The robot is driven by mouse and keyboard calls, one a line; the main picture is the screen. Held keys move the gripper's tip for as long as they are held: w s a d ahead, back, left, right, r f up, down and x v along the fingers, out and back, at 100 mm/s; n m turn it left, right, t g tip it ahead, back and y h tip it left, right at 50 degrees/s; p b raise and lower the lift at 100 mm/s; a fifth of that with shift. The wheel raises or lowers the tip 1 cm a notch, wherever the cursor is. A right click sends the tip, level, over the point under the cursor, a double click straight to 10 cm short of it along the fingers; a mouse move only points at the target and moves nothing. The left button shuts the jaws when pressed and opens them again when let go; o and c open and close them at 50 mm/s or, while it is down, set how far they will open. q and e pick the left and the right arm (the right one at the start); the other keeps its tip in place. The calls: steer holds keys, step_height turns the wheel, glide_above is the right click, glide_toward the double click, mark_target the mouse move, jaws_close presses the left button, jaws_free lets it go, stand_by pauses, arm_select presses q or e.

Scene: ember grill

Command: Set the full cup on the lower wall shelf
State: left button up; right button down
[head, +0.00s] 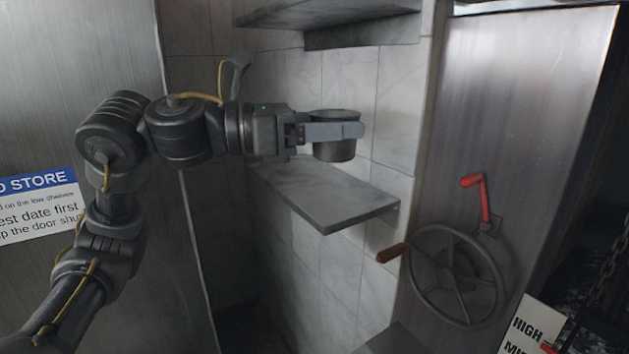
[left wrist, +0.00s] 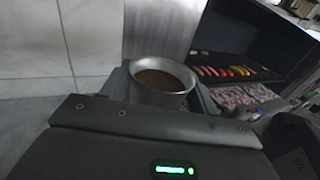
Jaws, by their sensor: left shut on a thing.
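A grey metal cup (head: 334,149) is upright in the grip of my left gripper (head: 335,131). In the left wrist view the cup (left wrist: 161,98) is filled with a brown content, and the jaws close around its sides. The lower wall shelf (head: 325,195) is a grey marbled slab on the tiled wall, and it is bare. The cup is held above this shelf, with a visible gap between them. My right gripper is not in view.
An upper shelf (head: 325,14) hangs above the gripper. A sign (head: 40,205) is on the metal panel at left. The wrist view shows a grill with food (left wrist: 225,71).

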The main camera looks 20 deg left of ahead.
arm_select(q)
steer(key=w+a+f+p, duration=0.1)
steer(key=w+f, duration=0.1)
steer(key=w, duration=0.2)
steer(key=w+a+f+p, duration=0.1)
steer(key=w+f+p, duration=0.1)
steer(key=w+f, duration=0.1)
steer(key=w+a+f+p, duration=0.1)
steer(key=w+a+f, duration=0.1)
steer(key=w, duration=0.3)
steer(key=shift+w+f+p, duration=0.15)
steer(key=shift+f+p, duration=0.15)
steer(key=shift+f, duration=0.45)
steer(key=shift+w+a+f, duration=0.1)
steer(key=shift+w+f, duration=0.15)
steer(key=shift+f, duration=0.1)
steer(key=f+p, duration=0.2)
steer(key=shift+w+a+f, duration=0.1)
steer(key=shift+w+f, duration=0.2)
steer(key=shift+f, duration=0.55)
steer(key=shift+f, duration=0.1)
